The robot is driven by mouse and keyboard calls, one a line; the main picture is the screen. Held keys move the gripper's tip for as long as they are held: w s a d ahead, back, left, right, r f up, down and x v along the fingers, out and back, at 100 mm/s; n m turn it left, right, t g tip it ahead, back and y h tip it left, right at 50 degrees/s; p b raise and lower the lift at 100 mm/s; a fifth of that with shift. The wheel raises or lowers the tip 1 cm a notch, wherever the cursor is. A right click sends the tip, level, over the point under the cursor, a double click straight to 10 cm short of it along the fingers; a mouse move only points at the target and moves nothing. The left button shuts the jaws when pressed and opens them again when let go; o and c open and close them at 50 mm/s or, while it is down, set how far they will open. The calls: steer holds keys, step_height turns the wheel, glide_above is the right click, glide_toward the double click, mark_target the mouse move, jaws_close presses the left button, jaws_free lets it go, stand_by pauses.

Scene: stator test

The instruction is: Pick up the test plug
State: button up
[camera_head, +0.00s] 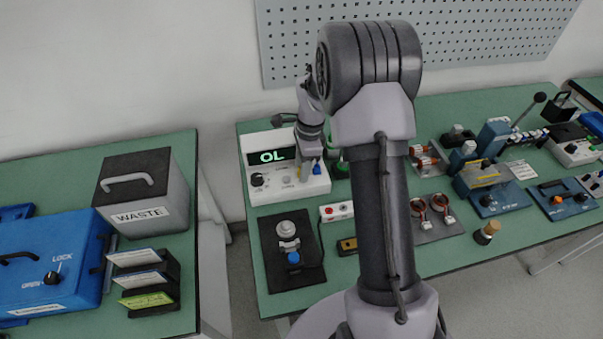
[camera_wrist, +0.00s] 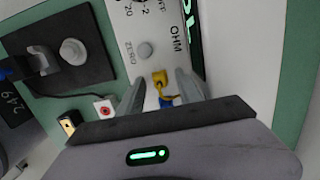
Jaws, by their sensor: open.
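A small plug with a yellow top and a blue part, seemingly the test plug (camera_wrist: 160,79), shows between my fingers in the wrist view, against the front of the white ohm meter. My gripper (camera_wrist: 159,84) is open, with one finger on each side of the plug and a gap visible to each. Whether the fingers are level with it in depth I cannot tell. In the head view my gripper (camera_head: 309,168) is over the front right of the ohm meter (camera_head: 262,193), whose green display reads "OL". The plug is mostly hidden there by my gripper.
A black plate (camera_head: 277,274) with a metal post and blue clamp lies in front of the meter. A white socket strip (camera_head: 338,211) with red sockets is to its right. Coils on a grey plate (camera_head: 437,233) lie farther right. A waste bin (camera_head: 168,207) stands on the left table.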

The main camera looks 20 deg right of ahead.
jaws_close()
steer(key=shift+r, duration=0.15)
steer(key=shift+r, duration=0.3)
steer(key=r+p, duration=0.1)
steer(key=s+r+p, duration=0.1)
steer(key=r, duration=0.1)
steer(key=shift+a, duration=0.1)
steer(key=s+a+p, duration=0.1)
steer(key=s, duration=0.6)
steer(key=s+a+r, duration=0.1)
steer(key=s+a, duration=0.1)
steer(key=s, duration=0.5)
steer(key=shift+s+a+p, duration=0.3)
steer(key=shift+s+p, duration=0.05)
steer(key=shift+p, duration=0.05)
steer(key=shift+r, duration=0.1)
steer(key=shift+r, duration=0.2)
